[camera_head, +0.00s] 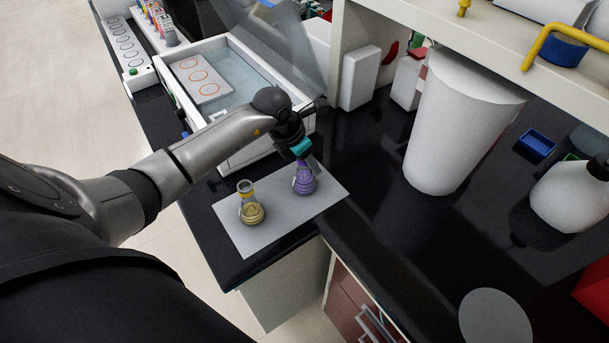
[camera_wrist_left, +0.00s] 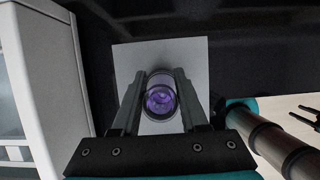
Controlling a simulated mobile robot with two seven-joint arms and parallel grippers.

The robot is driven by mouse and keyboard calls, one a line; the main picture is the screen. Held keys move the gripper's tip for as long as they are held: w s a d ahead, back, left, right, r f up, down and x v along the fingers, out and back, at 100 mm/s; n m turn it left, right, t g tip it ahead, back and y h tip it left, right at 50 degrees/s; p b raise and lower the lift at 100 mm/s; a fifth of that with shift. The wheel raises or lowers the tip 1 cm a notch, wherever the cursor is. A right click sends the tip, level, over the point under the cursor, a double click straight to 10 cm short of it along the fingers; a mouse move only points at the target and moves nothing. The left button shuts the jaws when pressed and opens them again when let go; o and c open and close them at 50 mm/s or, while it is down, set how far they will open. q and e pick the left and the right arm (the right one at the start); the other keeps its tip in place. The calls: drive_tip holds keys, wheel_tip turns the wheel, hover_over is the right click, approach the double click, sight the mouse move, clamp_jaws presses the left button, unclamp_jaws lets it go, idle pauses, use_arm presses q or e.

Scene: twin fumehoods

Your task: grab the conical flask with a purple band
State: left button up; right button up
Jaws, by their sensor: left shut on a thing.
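The conical flask with purple contents (camera_head: 305,180) stands on a grey mat (camera_head: 262,228) on the black bench. Its neck is hidden behind the gripper in the head view, so I cannot make out the band there. My left gripper (camera_head: 304,162) reaches down from above and is shut on this flask. In the left wrist view the flask (camera_wrist_left: 160,98) sits between the two fingers of the left gripper (camera_wrist_left: 160,88), seen from above. A second flask with yellow contents and a yellow band (camera_head: 250,208) stands on the mat to its left.
A white-framed water bath (camera_head: 228,82) stands behind the arm. A large white bin-like container (camera_head: 455,125) stands to the right, with a white bottle (camera_head: 570,195) beyond it. A small blue tray (camera_head: 536,144) lies further back. The bench between mat and white container is clear.

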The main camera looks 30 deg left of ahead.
use_arm(q)
drive_tip(key=shift+s+f, duration=0.1)
clamp_jaws()
